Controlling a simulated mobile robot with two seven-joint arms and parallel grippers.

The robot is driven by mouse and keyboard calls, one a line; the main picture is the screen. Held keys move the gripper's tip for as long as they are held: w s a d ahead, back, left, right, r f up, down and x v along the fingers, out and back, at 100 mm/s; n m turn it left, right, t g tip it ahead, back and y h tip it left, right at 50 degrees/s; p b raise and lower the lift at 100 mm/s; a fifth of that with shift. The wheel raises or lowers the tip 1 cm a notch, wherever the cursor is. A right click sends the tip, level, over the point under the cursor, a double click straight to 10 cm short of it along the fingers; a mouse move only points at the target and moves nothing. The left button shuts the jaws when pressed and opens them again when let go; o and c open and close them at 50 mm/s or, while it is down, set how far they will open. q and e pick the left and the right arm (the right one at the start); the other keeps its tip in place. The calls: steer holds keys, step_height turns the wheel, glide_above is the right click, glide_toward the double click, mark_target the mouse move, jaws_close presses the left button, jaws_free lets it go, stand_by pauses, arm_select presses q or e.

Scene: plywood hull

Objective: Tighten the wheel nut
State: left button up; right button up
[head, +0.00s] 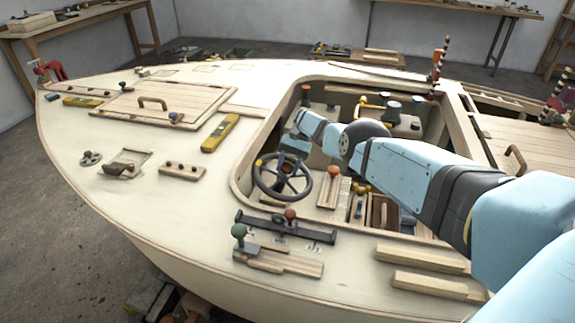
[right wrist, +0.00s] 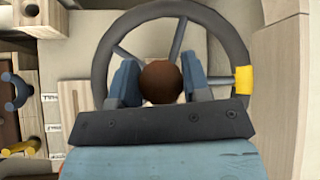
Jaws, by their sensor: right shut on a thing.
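The dark steering wheel (head: 259,184) stands in the boat's open cockpit, with a yellow band on its rim. It also shows in the right wrist view (right wrist: 100,62). A brown round knob (right wrist: 162,82), which looks like the wheel nut, sits at the wheel's hub. My right gripper (head: 290,158) reaches down to the hub from above. In the right wrist view its two blue fingers (right wrist: 162,88) are on either side of the knob, shut on it. My left gripper is out of view.
The cockpit coaming (head: 245,150) surrounds the wheel closely. A black bar (head: 285,228) and a green-knobbed lever (head: 239,231) stand in front. A yellow level (head: 220,133) lies on the foredeck to the left. Wooden strips (head: 422,259) lie at the front right.

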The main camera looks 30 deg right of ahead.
steer(key=shift+m+y, duration=0.3)
steer(key=shift+m, duration=0.1)
steer(key=shift+d+r+m+t+y+p, duration=0.1)
steer(key=shift+m+t+y+p, duration=0.2)
steer(key=shift+m+t+p, duration=0.5)
